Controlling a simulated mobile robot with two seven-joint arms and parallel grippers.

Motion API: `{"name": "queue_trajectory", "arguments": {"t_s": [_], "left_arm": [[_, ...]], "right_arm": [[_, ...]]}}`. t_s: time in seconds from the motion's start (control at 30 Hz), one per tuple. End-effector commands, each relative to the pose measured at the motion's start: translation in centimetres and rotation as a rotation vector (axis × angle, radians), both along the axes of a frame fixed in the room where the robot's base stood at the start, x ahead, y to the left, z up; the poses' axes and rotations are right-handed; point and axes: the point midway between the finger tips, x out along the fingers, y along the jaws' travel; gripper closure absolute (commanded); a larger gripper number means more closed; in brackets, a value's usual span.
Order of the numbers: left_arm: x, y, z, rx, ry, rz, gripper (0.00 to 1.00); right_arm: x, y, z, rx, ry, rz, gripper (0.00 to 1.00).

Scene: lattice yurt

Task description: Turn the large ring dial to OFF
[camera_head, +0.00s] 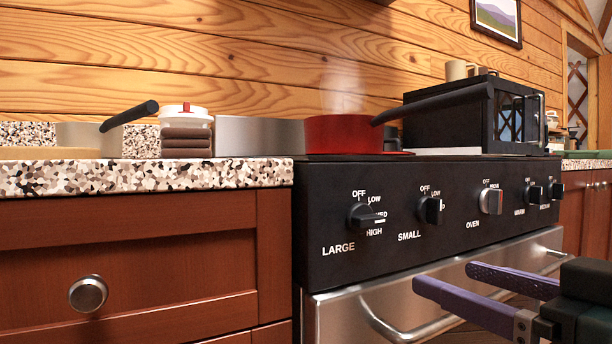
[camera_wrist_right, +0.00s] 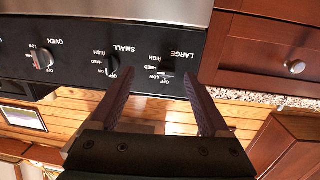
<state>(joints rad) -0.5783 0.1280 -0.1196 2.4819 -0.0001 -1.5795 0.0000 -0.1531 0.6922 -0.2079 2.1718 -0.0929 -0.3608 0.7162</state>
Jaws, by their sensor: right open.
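The large ring dial (camera_head: 360,217) is a black knob above the word LARGE on the black stove panel (camera_head: 325,190). Its pointer sticks out to the right, over the MED mark, and OFF is printed above it. The dial also shows, upside down, in the right wrist view (camera_wrist_right: 167,75). My right gripper (camera_head: 443,276) has purple fingers, open and empty. It is below and to the right of the dial, in front of the oven door, and not touching the dial. In the wrist view the dial appears between the fingertips. My left gripper is out of view.
The small dial (camera_head: 431,210), the oven dial (camera_head: 490,201) and other knobs sit to the right. A red pan (camera_head: 338,134) with a long black handle steams on the stove. The oven handle (camera_head: 405,330) juts out below. A speckled counter (camera_head: 150,176) adjoins on the left.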

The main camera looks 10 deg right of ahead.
Motion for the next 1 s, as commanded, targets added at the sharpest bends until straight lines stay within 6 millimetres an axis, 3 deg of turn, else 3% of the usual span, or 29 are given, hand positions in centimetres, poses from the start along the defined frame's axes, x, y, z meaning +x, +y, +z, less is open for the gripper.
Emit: {"name": "queue_trajectory", "arguments": {"t_s": [0.03,0.17,0.37,0.8,1.0], "left_arm": [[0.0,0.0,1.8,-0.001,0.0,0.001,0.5],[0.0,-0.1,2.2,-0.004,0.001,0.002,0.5],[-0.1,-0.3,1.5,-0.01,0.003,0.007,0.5],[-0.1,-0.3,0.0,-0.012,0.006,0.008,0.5],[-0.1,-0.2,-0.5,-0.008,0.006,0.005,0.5]], "right_arm": [[0.2,0.1,2.5,0.005,-0.027,0.023,0.2],[0.4,0.4,4.0,0.021,-0.064,0.058,0.2],[1.7,0.9,3.8,0.025,-0.071,0.063,0.2],[7.6,3.1,3.9,0.023,-0.07,0.061,0.2],[9.3,3.7,3.8,0.024,-0.067,0.061,0.2]]}}
